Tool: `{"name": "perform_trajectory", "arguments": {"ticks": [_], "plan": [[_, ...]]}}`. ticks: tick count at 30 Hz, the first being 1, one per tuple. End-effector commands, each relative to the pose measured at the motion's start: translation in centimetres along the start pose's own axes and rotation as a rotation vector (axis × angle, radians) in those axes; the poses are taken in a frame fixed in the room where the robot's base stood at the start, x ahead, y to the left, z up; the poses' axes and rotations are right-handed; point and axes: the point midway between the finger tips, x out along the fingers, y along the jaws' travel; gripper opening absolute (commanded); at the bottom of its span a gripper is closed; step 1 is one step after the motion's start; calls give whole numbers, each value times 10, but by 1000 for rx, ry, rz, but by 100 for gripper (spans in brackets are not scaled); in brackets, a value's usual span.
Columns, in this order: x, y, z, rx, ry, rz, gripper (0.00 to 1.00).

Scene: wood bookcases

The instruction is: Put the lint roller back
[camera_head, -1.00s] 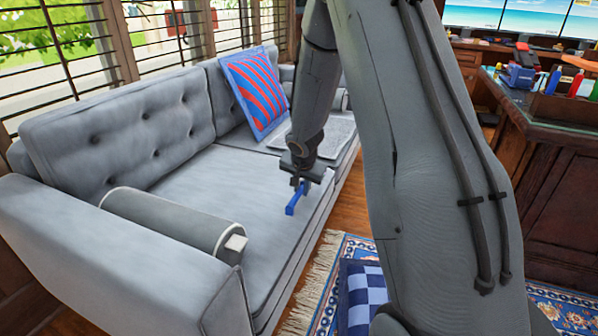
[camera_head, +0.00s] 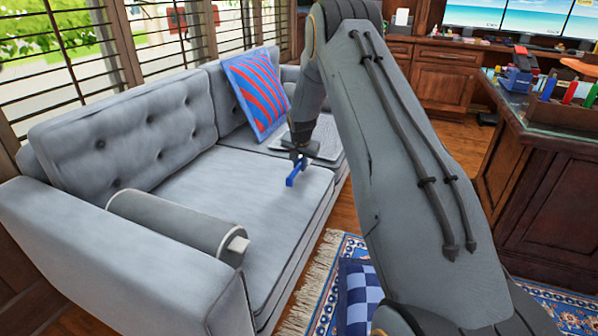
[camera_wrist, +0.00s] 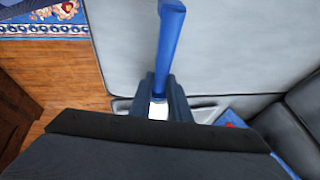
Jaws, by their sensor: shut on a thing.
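My gripper (camera_head: 300,161) is shut on the lint roller (camera_head: 292,178), of which mainly a blue part shows. It hangs over the front part of the grey sofa (camera_head: 220,188). In the wrist view the blue part of the lint roller (camera_wrist: 169,38) extends away from my gripper (camera_wrist: 160,96), and a small white part shows between the fingers. The rest of the roller is hidden by the gripper.
A grey bolster (camera_head: 175,225) lies on the sofa's near end, and a red-and-blue striped cushion (camera_head: 258,90) leans at the far end. A wooden desk (camera_head: 545,185) stands at the right, with a holder of coloured items (camera_head: 560,115) on it. A patterned rug (camera_head: 325,285) covers the floor.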

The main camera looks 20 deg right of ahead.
Motion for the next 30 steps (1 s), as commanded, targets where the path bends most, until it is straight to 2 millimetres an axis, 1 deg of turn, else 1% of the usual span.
{"name": "perform_trajectory", "arguments": {"ticks": [2,4,8,18,26,27,29,30], "plan": [[7,-5,-10,0,2,-1,0],[18,-1,-2,-1,-1,1,0],[30,2,3,0,1,-1,0],[32,2,4,0,2,-2,0],[39,4,7,0,2,-1,0],[39,4,7,0,2,-1,22],[39,4,7,0,2,-1,32],[38,4,7,0,2,-1,35]]}}
